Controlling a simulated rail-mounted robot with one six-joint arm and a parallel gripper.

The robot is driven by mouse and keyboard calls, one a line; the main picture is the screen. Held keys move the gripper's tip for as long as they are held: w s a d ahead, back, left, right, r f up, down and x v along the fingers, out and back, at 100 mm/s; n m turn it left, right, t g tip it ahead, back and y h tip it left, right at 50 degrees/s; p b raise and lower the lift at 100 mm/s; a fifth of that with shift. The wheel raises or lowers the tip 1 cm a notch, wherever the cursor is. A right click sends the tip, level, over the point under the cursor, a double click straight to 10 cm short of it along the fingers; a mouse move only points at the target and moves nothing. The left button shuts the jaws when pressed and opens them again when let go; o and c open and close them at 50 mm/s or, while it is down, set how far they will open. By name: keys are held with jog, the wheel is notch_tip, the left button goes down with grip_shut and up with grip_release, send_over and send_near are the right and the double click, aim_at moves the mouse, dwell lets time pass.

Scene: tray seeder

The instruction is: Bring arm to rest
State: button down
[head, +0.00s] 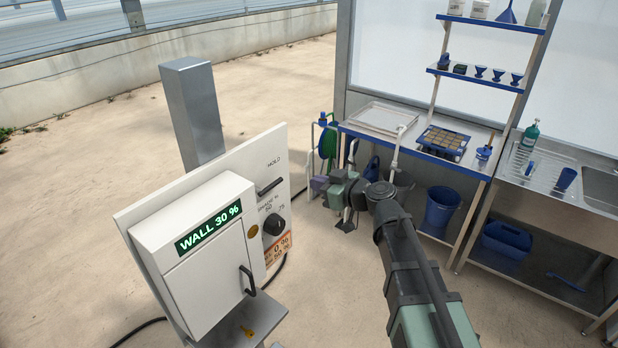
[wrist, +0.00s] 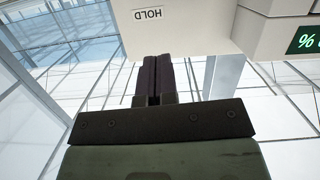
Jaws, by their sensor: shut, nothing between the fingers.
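My gripper (wrist: 155,64) shows in the wrist view with its two dark fingers together and nothing between them. In the head view my arm reaches up from the lower right and bends at the wrist, in the middle of the picture; the fingertips are hard to make out there. In the wrist view the fingers point toward a pale panel with an upside-down HOLD label (wrist: 155,14), with a gap I cannot judge. In the head view my wrist is to the right of the control panel (head: 140,212), apart from it.
A white box (head: 200,275) on the panel reads WALL 30 %. A black dial (head: 273,225) sits below the HOLD handle (head: 271,187). Behind my arm stand a workbench with a blue seed tray (head: 443,140), a blue bucket (head: 440,208) and a sink. Sandy floor is open at left.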

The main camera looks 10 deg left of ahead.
jog(key=s+d+f+m+g+h+b, duration=0.3)
jog(key=s+d+f+m+g+h, duration=0.15)
jog(key=s+f, duration=0.55)
jog(key=s+d+f+m+g+h+b, duration=0.1)
jog(key=s+d+f+m+h+b, duration=0.3)
jog(key=d+f, duration=0.4)
jog(key=s+d+f+m+g+h+b, duration=0.2)
jog(key=s+d+f+m+h+b, duration=0.2)
jog(key=d+f, duration=0.5)
jog(key=shift+s+d+h+b, duration=0.55)
jog(key=shift+s+d+b, duration=0.1)
jog(key=shift+d+b, duration=0.45)
jog(key=c, duration=1.8)
grip_release()
jog(key=shift+f+g, duration=0.1)
jog(key=shift+g, duration=0.15)
